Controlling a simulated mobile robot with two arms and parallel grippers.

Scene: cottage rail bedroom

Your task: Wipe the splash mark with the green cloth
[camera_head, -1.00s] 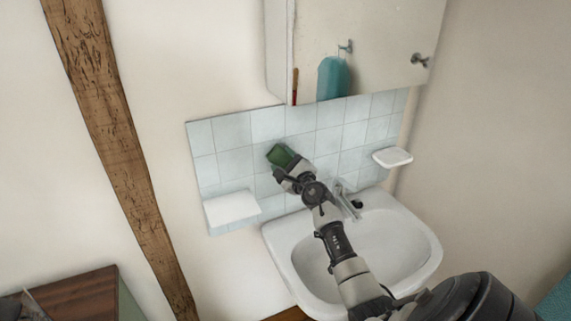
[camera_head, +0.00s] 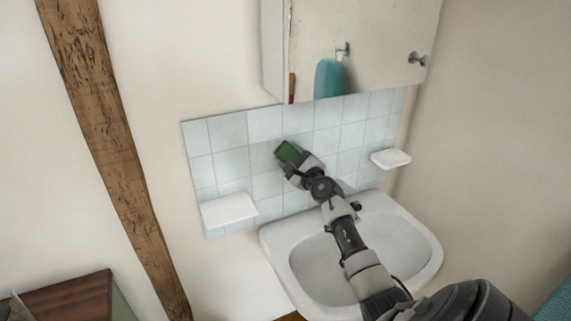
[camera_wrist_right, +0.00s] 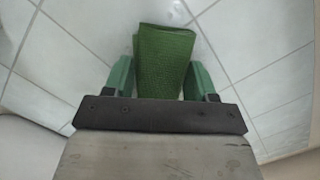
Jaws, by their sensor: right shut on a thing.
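The green cloth (camera_head: 287,152) is a small folded pad at the tiled wall above the sink. It also shows in the right wrist view (camera_wrist_right: 164,62) between green finger pads. My right gripper (camera_head: 293,160) is shut on the cloth and holds it at or very near the tiles; I cannot tell whether it touches. In the right wrist view my right gripper (camera_wrist_right: 164,80) has a finger on each side of the cloth. I see no splash mark on the visible tiles; the arm and cloth cover part of them.
The white sink (camera_head: 425,240) lies under my right arm. White shelves stick out from the tiles at left (camera_head: 228,209) and right (camera_head: 390,158). A wall cabinet (camera_head: 385,40) hangs above. A brown wooden top (camera_head: 70,300) is at lower left.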

